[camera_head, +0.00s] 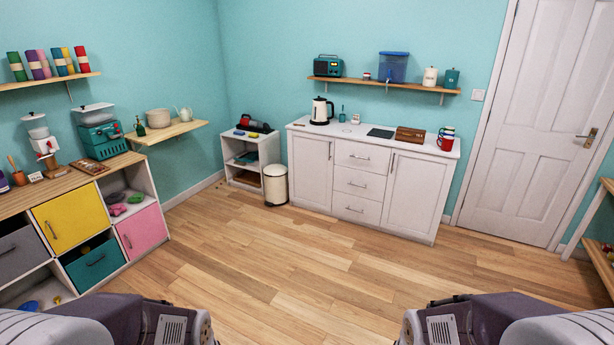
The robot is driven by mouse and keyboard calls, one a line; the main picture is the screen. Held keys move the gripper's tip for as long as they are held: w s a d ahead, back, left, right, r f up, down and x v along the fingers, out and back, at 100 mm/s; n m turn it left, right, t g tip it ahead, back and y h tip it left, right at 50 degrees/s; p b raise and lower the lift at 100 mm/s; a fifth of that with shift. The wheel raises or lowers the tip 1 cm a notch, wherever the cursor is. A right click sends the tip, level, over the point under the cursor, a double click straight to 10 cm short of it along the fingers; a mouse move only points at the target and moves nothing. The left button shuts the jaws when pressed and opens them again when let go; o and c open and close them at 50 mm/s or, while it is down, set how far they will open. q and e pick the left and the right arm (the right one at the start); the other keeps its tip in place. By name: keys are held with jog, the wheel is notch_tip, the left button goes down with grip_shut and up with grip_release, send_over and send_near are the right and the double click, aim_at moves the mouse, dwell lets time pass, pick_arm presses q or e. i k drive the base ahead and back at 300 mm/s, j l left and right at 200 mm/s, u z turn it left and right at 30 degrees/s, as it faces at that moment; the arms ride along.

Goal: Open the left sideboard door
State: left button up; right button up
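A white sideboard (357,209) stands against the far teal wall. Its left door (309,170) is closed, with a dark vertical handle (330,150) near the door's right edge. Three closed drawers sit in the middle, and a closed right door (413,190) has its handle on its left edge. My two arms show only in part at the bottom left and bottom right, well short of the sideboard. Neither gripper is in view.
Wooden floor (290,265) lies clear before the sideboard. A cream bin (275,186) and low white shelf (232,160) stand to its left. A cube shelf (150,215) is at the left. A white room door (540,120) and wooden rack (592,215) are at the right.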

aim_at(311, 156)
jog(key=i+u, duration=0.2)
jog(key=i, duration=2.6)
jog(key=i+j, duration=0.1)
jog(key=i, duration=2)
jog(key=l+z, duration=0.05)
jog(key=l, duration=0.05)
